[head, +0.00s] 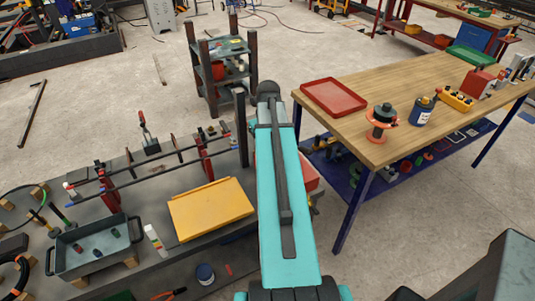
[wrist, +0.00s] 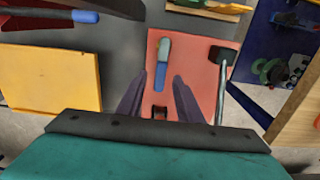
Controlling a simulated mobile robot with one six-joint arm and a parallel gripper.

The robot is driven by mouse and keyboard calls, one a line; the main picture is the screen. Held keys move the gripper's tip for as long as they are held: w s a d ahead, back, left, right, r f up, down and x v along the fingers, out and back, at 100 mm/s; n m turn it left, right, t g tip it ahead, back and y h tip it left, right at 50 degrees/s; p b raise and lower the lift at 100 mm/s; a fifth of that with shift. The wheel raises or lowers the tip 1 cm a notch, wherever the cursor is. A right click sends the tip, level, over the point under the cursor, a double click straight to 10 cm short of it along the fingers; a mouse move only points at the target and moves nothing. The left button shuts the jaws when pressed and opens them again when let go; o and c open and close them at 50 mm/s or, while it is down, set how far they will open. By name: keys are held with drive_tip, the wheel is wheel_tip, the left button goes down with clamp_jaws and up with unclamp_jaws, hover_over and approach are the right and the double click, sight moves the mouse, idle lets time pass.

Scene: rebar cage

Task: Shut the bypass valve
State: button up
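No part is labelled as the bypass valve, and I cannot tell for certain which one it is. In the wrist view a red panel (wrist: 190,55) carries a short handle, grey-green at one end and blue at the other (wrist: 161,72). My gripper (wrist: 159,76) is open, its two dark fingers apart on either side of the handle's lower part. I cannot tell whether they touch it or how far above it they are. In the head view my teal arm hides the gripper and most of a red object (head: 308,172).
A hammer-like tool with a black head (wrist: 223,58) lies on the red panel's right side. A yellow tray (head: 210,208) is to the left on the dark bench. A wooden table (head: 420,90) with a red tray (head: 333,97) stands to the right.

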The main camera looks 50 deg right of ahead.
wheel_tip(320, 180, up, 12)
drive_tip(key=b, duration=0.2)
drive_tip(key=shift+b, duration=0.35)
idle(0.3)
drive_tip(key=shift+w, duration=0.1)
idle(0.4)
